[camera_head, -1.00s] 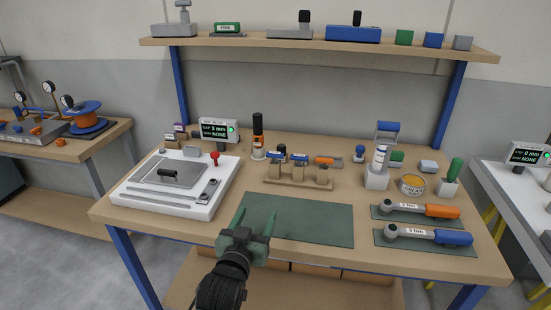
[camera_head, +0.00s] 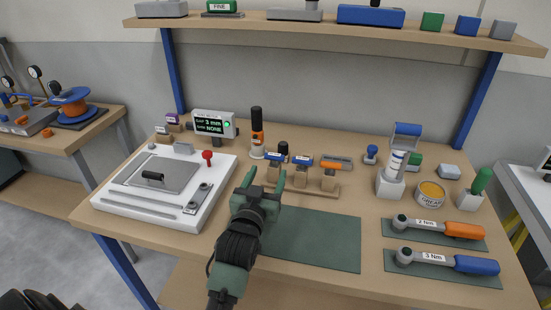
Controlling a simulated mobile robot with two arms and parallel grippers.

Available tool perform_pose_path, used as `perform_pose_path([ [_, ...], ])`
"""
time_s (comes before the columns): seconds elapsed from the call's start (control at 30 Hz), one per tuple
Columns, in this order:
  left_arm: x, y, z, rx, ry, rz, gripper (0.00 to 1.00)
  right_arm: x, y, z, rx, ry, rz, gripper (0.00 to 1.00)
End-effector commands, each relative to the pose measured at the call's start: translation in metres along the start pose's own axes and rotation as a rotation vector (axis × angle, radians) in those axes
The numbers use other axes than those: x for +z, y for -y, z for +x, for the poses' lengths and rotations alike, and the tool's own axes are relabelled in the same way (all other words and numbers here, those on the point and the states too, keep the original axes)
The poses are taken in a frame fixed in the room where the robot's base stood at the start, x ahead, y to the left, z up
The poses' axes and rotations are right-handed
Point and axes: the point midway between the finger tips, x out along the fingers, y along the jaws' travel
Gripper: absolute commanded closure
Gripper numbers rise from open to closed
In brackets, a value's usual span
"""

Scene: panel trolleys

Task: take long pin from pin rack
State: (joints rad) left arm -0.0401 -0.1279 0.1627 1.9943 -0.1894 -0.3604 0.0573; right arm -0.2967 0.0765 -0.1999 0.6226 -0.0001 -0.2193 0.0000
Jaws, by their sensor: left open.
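The pin rack (camera_head: 316,190) is a low wooden stand with several short posts near the middle of the table. Two blue-headed pins, one at the left (camera_head: 275,157) and one in the middle (camera_head: 302,160), and an orange-headed pin (camera_head: 331,166) at the right sit on it. Their labels are too small to read, so I cannot tell which pin is long. My left gripper (camera_head: 266,173) is open and empty, with its fingers pointing toward the rack's left end. It partly hides that end. Contact cannot be judged. My right gripper is out of view.
A white fixture (camera_head: 120,204) and a display (camera_head: 214,124) stand left of the gripper. A black-and-orange bottle (camera_head: 257,135) stands behind. A green mat (camera_head: 315,240) lies in front of the rack. At the right are a grease tin (camera_head: 431,195) and two torque wrenches (camera_head: 450,228).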

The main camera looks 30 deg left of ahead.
Motion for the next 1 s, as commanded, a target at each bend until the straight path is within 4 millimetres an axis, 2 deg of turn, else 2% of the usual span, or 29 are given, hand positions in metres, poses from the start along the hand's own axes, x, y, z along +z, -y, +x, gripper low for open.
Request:
perform_pose_path([
  [0.03,-0.003,0.000,0.011,0.000,-0.002,0.001,0.38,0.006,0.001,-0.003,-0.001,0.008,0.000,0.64],
  [0.17,-0.001,0.000,0.031,0.000,0.000,-0.001,0.38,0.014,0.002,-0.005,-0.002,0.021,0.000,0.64],
  [0.37,-0.001,0.001,0.045,0.000,-0.001,0.000,0.38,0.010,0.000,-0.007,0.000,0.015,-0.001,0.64],
  [0.7,0.000,0.003,0.089,0.000,0.000,0.000,0.38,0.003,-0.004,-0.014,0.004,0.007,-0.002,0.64],
  [0.97,0.001,0.003,0.093,0.000,0.000,0.000,0.38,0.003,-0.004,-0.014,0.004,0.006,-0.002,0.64],
  [1.0,0.001,0.003,0.093,0.000,0.000,0.000,0.41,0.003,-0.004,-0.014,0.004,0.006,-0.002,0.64],
])
